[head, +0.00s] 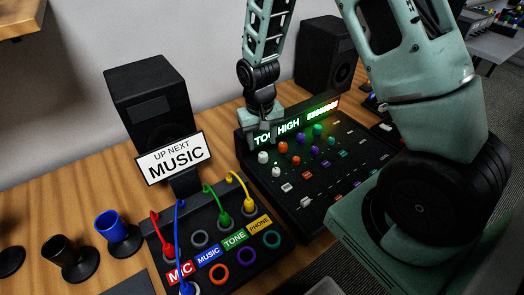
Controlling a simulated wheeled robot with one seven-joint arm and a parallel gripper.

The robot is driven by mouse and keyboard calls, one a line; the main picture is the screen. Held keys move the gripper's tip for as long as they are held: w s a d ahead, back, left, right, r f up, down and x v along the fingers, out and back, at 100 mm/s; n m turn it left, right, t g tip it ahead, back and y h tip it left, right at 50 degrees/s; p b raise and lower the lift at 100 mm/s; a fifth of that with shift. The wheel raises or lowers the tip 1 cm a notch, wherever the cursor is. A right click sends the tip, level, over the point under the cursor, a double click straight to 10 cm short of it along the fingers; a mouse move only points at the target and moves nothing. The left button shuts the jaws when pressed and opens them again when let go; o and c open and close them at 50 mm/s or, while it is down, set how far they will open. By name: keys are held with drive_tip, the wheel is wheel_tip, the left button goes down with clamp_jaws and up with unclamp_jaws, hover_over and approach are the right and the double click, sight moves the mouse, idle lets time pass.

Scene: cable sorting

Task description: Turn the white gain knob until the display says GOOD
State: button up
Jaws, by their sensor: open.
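The display (290,125) along the back of the black mixer reads "TOO HIGH" in lit letters, with a row of lit bars at its right. Part of "TOO" is hidden by my gripper (262,138). A white knob (263,157) sits near the mixer's left end, with another white knob (276,171) just in front of it. I cannot tell from labels which is the gain knob. My gripper is open, pointing down, just behind and above the first white knob. I cannot tell whether it touches the knob.
Orange (283,148), purple and green knobs stand close to the right of the white ones. A patch box (215,235) with coloured cables and a "MUSIC" sign (174,157) are at left. Black speakers (150,100) stand behind. Blue (112,226) and black cups stand at far left.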

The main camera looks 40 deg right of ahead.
sight(262, 154)
drive_tip(key=shift+f, duration=2.65)
